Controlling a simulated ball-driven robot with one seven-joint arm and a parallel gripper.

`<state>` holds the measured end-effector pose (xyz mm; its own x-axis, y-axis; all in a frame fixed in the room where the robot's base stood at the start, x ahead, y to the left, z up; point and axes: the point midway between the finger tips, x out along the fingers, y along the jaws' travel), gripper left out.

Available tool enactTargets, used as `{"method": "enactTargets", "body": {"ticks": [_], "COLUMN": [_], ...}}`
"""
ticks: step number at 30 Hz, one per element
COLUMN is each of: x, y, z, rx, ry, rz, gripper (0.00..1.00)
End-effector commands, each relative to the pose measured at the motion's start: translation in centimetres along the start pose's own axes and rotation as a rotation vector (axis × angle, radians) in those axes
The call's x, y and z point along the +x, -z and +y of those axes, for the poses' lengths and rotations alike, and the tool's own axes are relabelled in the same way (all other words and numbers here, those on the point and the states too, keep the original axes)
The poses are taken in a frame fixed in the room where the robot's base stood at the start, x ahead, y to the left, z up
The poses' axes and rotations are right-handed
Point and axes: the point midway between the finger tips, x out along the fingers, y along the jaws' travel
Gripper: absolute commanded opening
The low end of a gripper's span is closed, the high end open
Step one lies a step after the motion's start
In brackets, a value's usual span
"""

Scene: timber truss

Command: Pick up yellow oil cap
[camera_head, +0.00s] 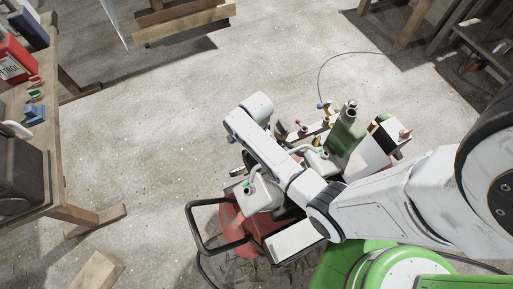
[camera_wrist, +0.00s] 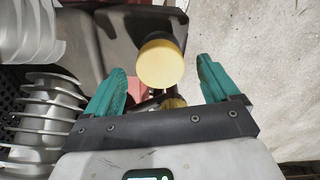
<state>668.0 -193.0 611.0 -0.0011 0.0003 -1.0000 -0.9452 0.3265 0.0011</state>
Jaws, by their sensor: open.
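The yellow oil cap (camera_wrist: 161,62) shows in the wrist view as a round yellow disc with a dark part behind its upper edge. My gripper (camera_wrist: 162,72) has two teal fingers spread wide apart, one to the left of the cap and one to the right. The cap appears between them in the picture, with a gap on both sides. I cannot tell how far beyond the fingertips it lies. In the head view, I cannot make out the cap or the fingers among my arm and the machine parts.
A red machine (camera_head: 236,228) with a black tube handle (camera_head: 192,222) stands below my arm. A green bottle (camera_head: 345,134) stands right of my arm. Grey metal fins (camera_wrist: 45,115) are close to my left finger. A wooden bench (camera_head: 58,160) is at left. Open concrete floor lies between.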

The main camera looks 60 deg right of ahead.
Motion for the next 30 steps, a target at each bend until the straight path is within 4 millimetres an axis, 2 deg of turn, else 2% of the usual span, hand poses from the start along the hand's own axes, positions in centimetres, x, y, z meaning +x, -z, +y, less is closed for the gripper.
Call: {"method": "enactTargets", "body": {"ticks": [3, 11, 30], "x": [1.05, 1.19, 1.18], "y": [-0.01, -0.01, -0.01], "z": [-0.03, -0.04, -0.01], "rx": [0.000, 0.000, 0.000], "ry": [0.000, 0.002, 0.001], "rz": [0.000, 0.000, 0.000], "gripper": [0.88, 0.88, 0.27]}}
